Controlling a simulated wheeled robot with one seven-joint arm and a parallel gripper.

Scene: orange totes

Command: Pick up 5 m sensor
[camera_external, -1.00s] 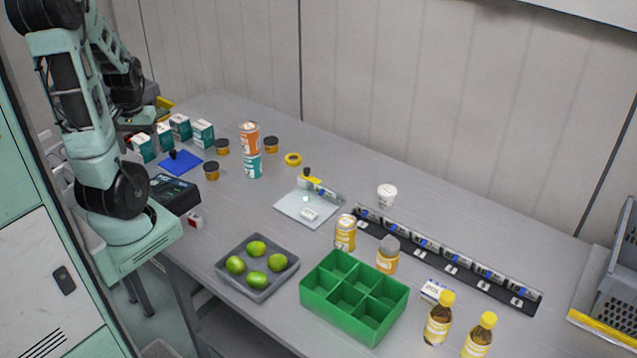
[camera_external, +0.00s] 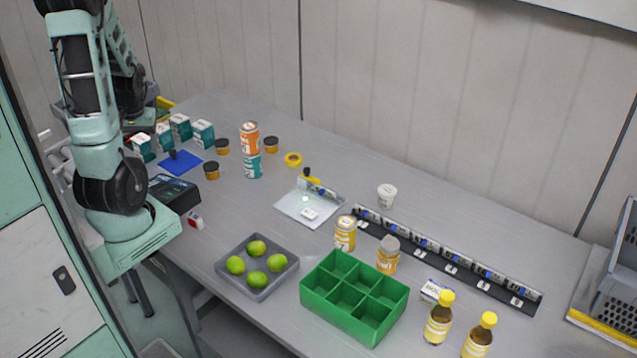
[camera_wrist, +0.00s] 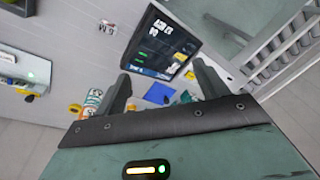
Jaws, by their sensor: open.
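A small white and red block (camera_external: 195,220), which may be the 5 m sensor, lies near the table's front edge, beside a dark screen device (camera_external: 176,193). In the wrist view the block (camera_wrist: 107,27) shows upside-down dark lettering that is too small to read surely. The screen device (camera_wrist: 160,44) is there too, beyond the fingers. My gripper (camera_wrist: 163,86) is open and empty, with its two dark fingers apart. The block is ahead of the fingers, up and to the left in that view, and not touched.
A blue pad (camera_external: 181,163), several teal-white boxes (camera_external: 203,133) and cans (camera_external: 250,152) stand behind the device. A grey tray of limes (camera_external: 229,276) and a green divided bin (camera_external: 320,305) are to the right. The table around the block's right side is clear.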

